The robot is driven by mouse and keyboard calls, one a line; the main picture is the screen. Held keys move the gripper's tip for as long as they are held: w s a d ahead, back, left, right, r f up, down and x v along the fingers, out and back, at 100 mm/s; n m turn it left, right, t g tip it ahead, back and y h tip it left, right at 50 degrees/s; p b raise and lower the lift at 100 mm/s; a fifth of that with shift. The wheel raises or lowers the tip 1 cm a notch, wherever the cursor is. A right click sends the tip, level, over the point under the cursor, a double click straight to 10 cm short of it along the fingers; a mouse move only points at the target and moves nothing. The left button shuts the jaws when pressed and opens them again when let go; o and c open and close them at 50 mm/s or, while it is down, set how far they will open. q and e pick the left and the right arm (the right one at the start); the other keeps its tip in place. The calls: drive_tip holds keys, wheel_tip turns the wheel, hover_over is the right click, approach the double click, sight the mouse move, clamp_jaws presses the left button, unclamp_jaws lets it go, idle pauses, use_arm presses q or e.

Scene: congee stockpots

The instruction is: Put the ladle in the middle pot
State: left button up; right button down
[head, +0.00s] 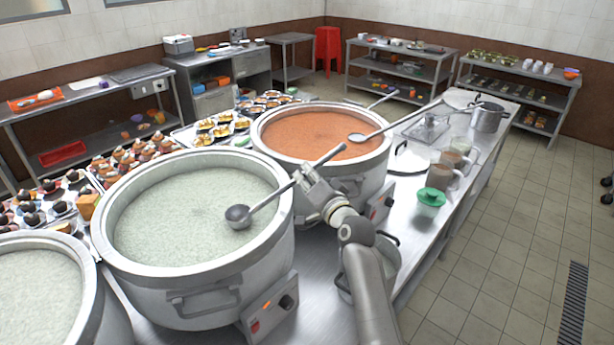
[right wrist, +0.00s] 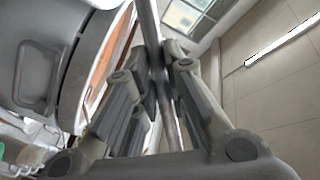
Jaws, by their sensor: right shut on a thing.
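My right gripper (head: 311,186) is shut on the handle of a metal ladle (head: 267,203), just outside the right rim of the middle pot (head: 121,262). The handle slants down to the left across that rim. The ladle's bowl shows over the pale congee (head: 180,205), near the pot's right side; I cannot tell whether it touches the congee. In the right wrist view, the ladle handle (right wrist: 150,25) runs between the fingers of the right gripper (right wrist: 160,72). My left gripper is out of view.
A pot of orange congee (head: 310,132) stands behind, with another ladle (head: 375,133) across its rim. A third pot (head: 85,320) is at lower left.

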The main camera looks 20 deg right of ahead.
drive_tip(key=shift+f, duration=0.35)
idle(0.4)
drive_tip(key=c, duration=1.4)
unclamp_jaws()
drive_tip(key=s, duration=0.4)
drive_tip(key=s+d, duration=0.1)
drive_tip(key=s, duration=0.3)
drive_tip(key=s+d, duration=0.1)
drive_tip(key=s, duration=0.3)
drive_tip(key=shift+d+r, duration=0.1)
drive_tip(key=shift+r, duration=0.1)
